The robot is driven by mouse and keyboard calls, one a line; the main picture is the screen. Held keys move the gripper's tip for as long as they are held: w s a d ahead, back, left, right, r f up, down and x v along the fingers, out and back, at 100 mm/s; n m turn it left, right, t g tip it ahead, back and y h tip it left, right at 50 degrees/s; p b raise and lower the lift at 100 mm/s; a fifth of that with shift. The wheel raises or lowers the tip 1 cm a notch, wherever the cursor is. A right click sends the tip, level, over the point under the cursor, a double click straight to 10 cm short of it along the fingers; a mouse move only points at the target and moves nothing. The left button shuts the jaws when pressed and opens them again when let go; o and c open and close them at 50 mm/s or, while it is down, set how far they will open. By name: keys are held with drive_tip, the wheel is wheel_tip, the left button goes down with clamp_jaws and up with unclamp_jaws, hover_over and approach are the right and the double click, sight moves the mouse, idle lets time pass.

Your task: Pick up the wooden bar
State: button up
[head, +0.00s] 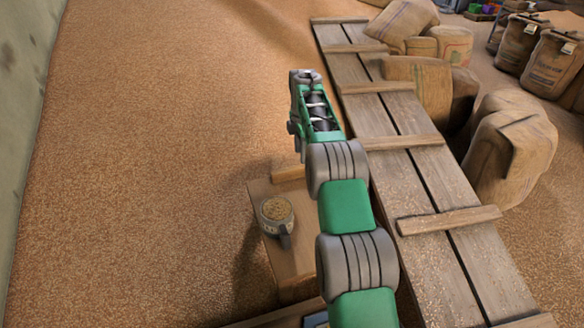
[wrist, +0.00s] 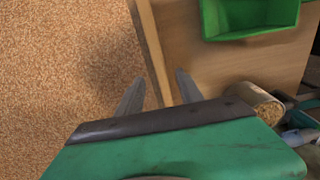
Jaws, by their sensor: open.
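The wooden bar (head: 288,173) is a short, light brown piece at the far edge of a small wooden table (head: 292,255); my arm hides its right end in the head view. In the wrist view a narrow wooden strip along the table's edge, seemingly the bar (wrist: 153,45), runs down between my fingers. My gripper (wrist: 160,77) is open and empty, with one grey finger to each side of that strip. I cannot tell how high the fingers are above it. In the head view my gripper (head: 303,82) is at the arm's far end, fingertips hidden.
A mug of grain (head: 277,213) stands on the table, near my gripper's right side in the wrist view (wrist: 262,104). A green bin (wrist: 248,18) is also on the table. A plank walkway (head: 395,125) and sacks (head: 512,150) lie right. Grain covers the open left side.

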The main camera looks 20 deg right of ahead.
sight(303, 166)
drive_tip(key=f, duration=0.5)
drive_tip(key=d+f+p, duration=0.1)
drive_tip(key=f, duration=0.1)
drive_tip(key=shift+f, duration=0.4)
drive_tip(key=shift+a, duration=0.1)
clamp_jaws()
